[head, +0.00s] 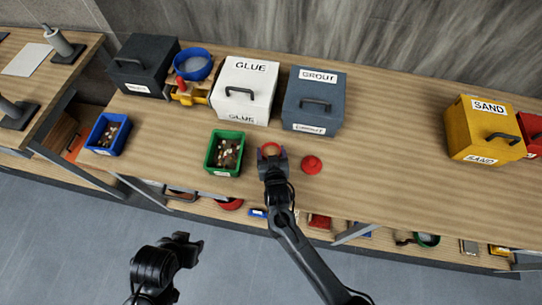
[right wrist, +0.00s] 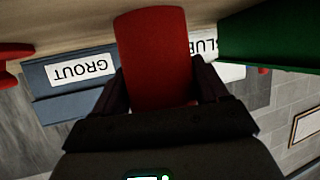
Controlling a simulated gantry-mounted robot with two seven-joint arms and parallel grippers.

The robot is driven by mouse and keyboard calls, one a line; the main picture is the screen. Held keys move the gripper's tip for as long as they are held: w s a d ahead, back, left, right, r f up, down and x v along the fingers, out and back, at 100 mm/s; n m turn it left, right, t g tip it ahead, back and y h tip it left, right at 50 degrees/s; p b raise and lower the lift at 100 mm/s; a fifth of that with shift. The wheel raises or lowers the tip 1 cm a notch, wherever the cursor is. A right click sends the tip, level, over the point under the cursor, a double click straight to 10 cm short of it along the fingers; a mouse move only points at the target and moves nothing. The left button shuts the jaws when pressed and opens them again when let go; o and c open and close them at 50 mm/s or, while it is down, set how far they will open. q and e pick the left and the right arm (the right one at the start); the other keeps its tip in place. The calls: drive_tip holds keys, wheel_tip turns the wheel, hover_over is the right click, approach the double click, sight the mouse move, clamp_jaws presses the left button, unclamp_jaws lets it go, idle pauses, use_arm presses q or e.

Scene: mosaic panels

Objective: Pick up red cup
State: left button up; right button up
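The red cup (head: 270,149) stands on the wooden bench, just right of the green bin. My right gripper (head: 272,158) is at the cup, with one finger on each side of it. In the right wrist view the cup (right wrist: 153,55) fills the space between the fingers (right wrist: 158,82). I see no clear gap there, but cannot tell whether they press on it. My left gripper (head: 188,246) hangs low over the floor in front of the bench, away from the cup, and its fingers are unclear.
A green bin (head: 211,165) is left of the cup, a small red knobbed piece (head: 311,164) to its right. The white GLUE box (head: 242,108) and grey GROUT box (head: 312,112) stand behind. The bench is clear toward the yellow SAND box (head: 470,128).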

drive_tip(key=c, duration=0.7)
drive_tip(key=shift+c, duration=0.2)
drive_tip(key=shift+r, duration=0.15)
